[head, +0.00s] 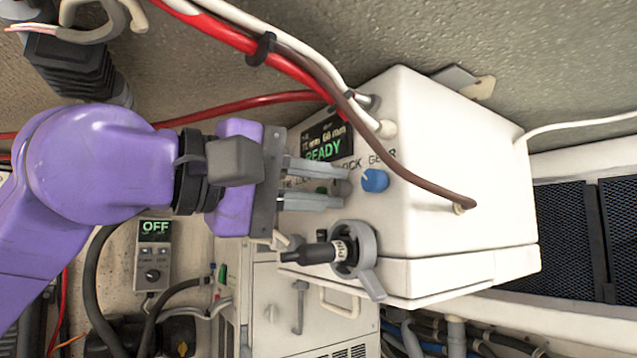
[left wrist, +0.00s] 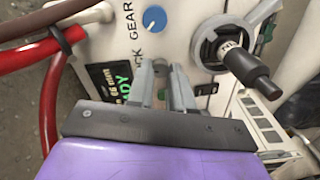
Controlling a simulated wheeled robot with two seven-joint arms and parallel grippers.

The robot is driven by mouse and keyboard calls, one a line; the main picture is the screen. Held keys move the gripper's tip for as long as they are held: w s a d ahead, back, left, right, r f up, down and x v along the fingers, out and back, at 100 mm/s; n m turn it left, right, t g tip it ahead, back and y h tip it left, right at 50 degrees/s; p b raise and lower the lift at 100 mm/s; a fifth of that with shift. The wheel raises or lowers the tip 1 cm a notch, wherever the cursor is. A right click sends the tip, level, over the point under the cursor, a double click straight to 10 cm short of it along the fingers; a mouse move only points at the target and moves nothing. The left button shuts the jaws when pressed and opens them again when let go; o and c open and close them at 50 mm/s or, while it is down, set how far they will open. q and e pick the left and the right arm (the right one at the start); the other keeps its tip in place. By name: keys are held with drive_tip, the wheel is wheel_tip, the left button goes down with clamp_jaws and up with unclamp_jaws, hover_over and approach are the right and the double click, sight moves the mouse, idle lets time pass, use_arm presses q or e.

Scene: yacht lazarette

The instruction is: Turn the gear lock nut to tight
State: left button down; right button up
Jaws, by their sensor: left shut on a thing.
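The gear lock nut is a small grey knob (head: 343,188) on the front of the white machine (head: 440,170), under a label whose visible letters read "OCK". My left gripper (head: 335,187) comes in from the left and is shut on it; the fingers hide most of the nut. In the left wrist view the fingertips (left wrist: 166,75) reach the panel there, and the nut itself is hard to make out. A blue knob (head: 375,181) by the label "GEAR" sits just to the right, apart from the fingers. It also shows in the left wrist view (left wrist: 154,18). My right gripper is not in view.
A display (head: 328,137) reads "READY". A grey ring with a lever and black handle (head: 320,253) sticks out just below my fingers. Red hoses (head: 250,102) and a brown cable (head: 410,175) cross near the machine. A small unit (head: 154,255) reads "OFF".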

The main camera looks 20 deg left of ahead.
use_arm(q)
drive_tip(key=c, duration=1)
unclamp_jaws()
drive_tip(key=shift+w, duration=0.1)
drive_tip(key=b+v, duration=0.4)
drive_tip(key=v, duration=0.6)
drive_tip(key=shift+s+a, duration=0.1)
drive_tip(key=shift+s, duration=0.15)
